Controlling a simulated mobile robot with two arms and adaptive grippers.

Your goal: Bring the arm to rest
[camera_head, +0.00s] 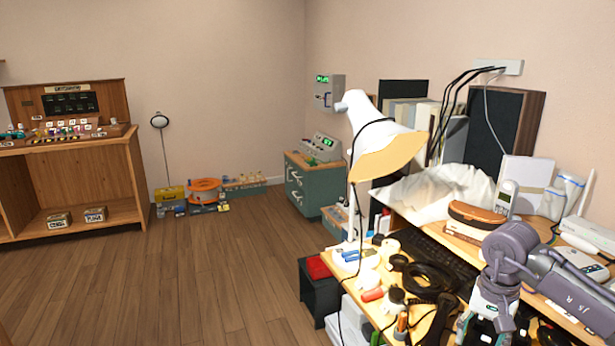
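My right arm (560,285) comes in from the right edge, over the cluttered desk (340,268). My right gripper (488,330) hangs over the desk's front part, close to the bottom edge of the view. Its fingertips are cut off or hard to make out, so I cannot tell whether it is open or holds anything. A pale handset (505,197) stands upright toward the back right of the desk. A light desk phone (583,264) is partly hidden behind my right arm. My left gripper is not in view.
A white lamp (385,140) stands at the desk's far left. Black coiled cable (430,277) and several small items crowd the desktop. A brown case (477,215) lies near the back. A wooden workbench (75,150) stands far left; the wooden floor (190,280) between is clear.

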